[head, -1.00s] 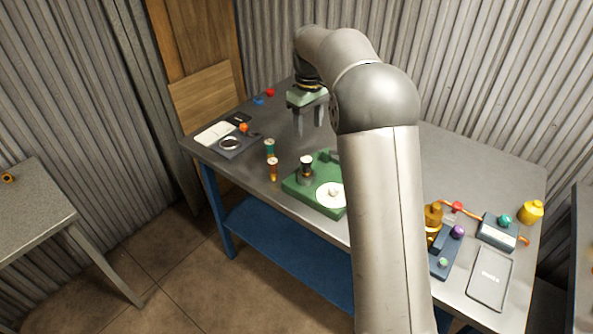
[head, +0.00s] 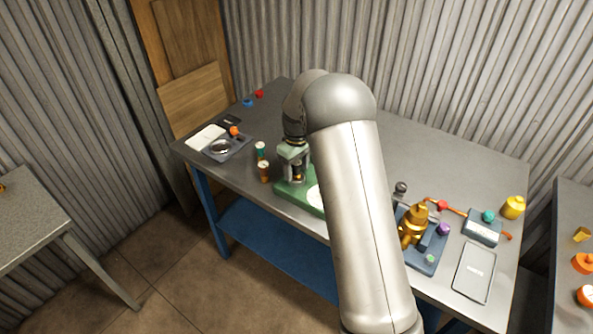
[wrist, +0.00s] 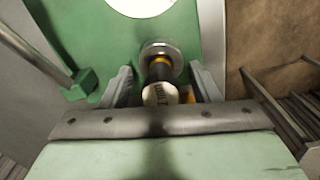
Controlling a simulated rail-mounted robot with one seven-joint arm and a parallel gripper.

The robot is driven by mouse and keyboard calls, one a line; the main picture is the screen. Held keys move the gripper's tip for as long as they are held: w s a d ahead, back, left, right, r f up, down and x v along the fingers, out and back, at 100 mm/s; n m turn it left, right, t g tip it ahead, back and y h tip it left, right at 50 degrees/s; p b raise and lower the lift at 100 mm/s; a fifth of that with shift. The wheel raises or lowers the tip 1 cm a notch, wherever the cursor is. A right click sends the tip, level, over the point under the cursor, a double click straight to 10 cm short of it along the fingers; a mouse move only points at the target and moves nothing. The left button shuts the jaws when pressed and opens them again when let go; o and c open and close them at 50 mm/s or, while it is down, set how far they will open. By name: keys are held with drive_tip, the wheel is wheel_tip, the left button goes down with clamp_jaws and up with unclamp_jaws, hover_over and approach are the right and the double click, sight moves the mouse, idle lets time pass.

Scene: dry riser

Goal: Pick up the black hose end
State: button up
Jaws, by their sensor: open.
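The black hose end (wrist: 158,72) stands on the green base (wrist: 95,30), in a round metal seat with a yellow band and a pale lettered cap facing the wrist camera. In the wrist view my gripper (wrist: 164,82) is open, one finger on each side of the hose end, with a visible gap on both sides. In the head view my gripper (head: 294,168) is down over the green base (head: 283,189), and the hose end is mostly hidden by it. I cannot tell exactly how far down the fingers reach.
A green-topped orange bottle (head: 261,151) and an orange cylinder (head: 264,172) stand close left of the base. A rod with a green block (wrist: 80,84) is left of the fingers. A brass fitting (head: 415,226) is at right. The table's back middle is clear.

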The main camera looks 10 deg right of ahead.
drive_tip(key=shift+f, duration=0.1)
drive_tip(key=shift+c, duration=0.4)
clamp_jaws()
